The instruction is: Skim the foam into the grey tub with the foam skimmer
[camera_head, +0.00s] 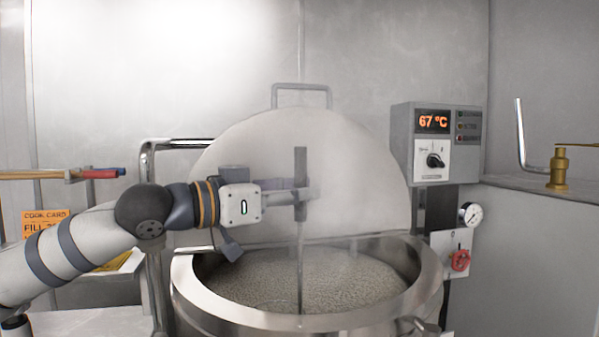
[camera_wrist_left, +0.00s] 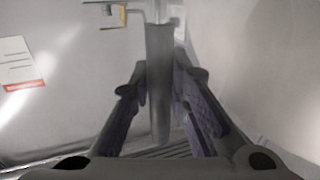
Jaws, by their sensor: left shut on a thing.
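My left gripper (camera_head: 300,196) is shut on the dark upright handle of the foam skimmer (camera_head: 300,162). Its thin shaft runs straight down into the open kettle (camera_head: 429,290), and its head is hidden in the contents. In the left wrist view, the handle (camera_wrist_left: 160,75) stands between the two fingers of the gripper (camera_wrist_left: 165,100). The foam (camera_head: 345,282) is a beige-grey, grainy layer across the kettle, blurred by steam. I cannot make out the grey tub. My right gripper is not in view.
The raised round lid (camera_head: 340,170) stands behind the kettle. A control box (camera_head: 434,145) reading 67 °C, a gauge (camera_head: 470,214) and a red knob (camera_head: 460,260) are at the right. A bent metal rail (camera_head: 150,165) stands left of the kettle, near my arm.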

